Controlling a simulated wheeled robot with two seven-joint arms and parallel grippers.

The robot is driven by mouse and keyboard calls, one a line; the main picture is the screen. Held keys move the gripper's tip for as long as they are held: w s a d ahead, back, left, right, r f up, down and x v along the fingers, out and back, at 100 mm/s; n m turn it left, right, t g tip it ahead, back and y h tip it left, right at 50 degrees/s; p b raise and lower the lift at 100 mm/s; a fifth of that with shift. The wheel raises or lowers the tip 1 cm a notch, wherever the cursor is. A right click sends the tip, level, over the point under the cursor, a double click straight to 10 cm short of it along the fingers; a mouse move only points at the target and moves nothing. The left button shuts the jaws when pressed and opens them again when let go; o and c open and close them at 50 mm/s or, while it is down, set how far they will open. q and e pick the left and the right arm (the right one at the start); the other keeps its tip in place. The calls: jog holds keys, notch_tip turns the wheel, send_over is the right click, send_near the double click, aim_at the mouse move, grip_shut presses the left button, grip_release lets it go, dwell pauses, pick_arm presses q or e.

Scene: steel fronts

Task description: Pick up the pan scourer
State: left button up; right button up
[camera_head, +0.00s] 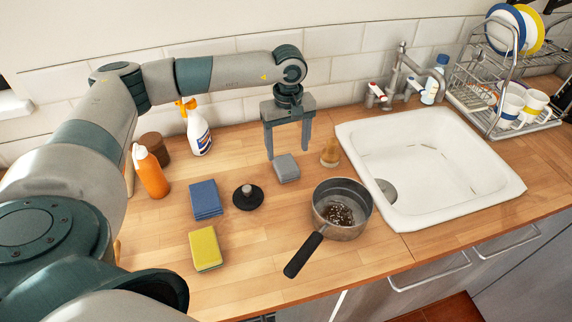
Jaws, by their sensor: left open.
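A small grey block-shaped pad (285,168), which looks like the pan scourer, lies flat on the wooden worktop left of the tap. My left gripper (288,152) points down with its two fingers spread wide. Its fingertips show just behind and above the grey pad, one towards each side of it. Nothing is held between the fingers. I cannot tell the exact height of the fingertips over the worktop. My right gripper is not in view.
A pan (342,212) with dark residue stands right of the pad, its handle towards the front. A black round knobbed item (248,197), blue pad (205,199), yellow sponge (205,248), wooden-coloured item (330,152), bottles (150,172) and sink (440,222) surround it.

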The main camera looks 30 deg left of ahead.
aim_at(286, 163)
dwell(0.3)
pick_arm(q)
jog(key=shift+s+a+f+p, duration=0.15)
jog(key=shift+f+p, duration=0.6)
jog(key=shift+p, duration=0.2)
notch_tip(286, 163, down, 3)
jog(key=shift+r+p, duration=0.1)
jog(key=shift+p, duration=0.7)
jog(key=shift+f, duration=0.45)
jog(key=c, duration=1.1)
